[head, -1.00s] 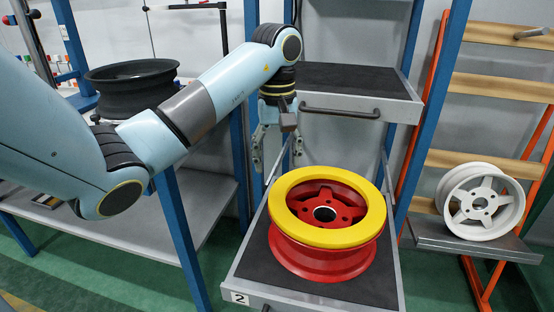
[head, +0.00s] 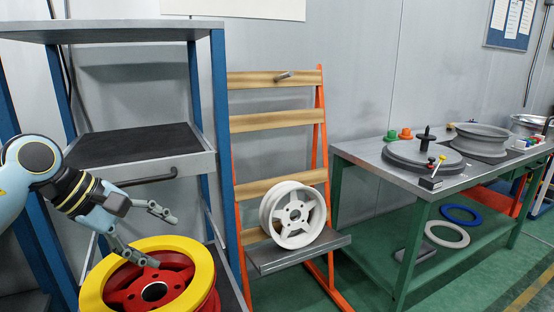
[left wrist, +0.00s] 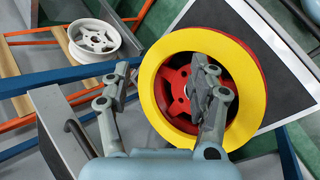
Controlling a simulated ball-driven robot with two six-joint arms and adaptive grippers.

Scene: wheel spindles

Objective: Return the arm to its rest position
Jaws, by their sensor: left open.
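A red wheel (head: 132,297) with a yellow ring (head: 95,284) on top lies on a pulled-out dark shelf at the lower left of the head view. In the left wrist view, the red wheel (left wrist: 176,80) and the yellow ring (left wrist: 255,97) lie beyond my fingers. My left gripper (head: 161,238) is open and empty at the left, its lower finger overlapping the wheel's far edge in the picture. It also shows in the left wrist view (left wrist: 160,80), fingers spread; I cannot tell the gap to the wheel. My right gripper is not in view.
A blue-post rack (head: 222,130) with an upper drawer (head: 150,172) stands beside the left arm. A white wheel (head: 293,214) rests on an orange stand (head: 320,145). A green workbench (head: 400,200) with rims and tools is at the right. Floor shows between stand and workbench.

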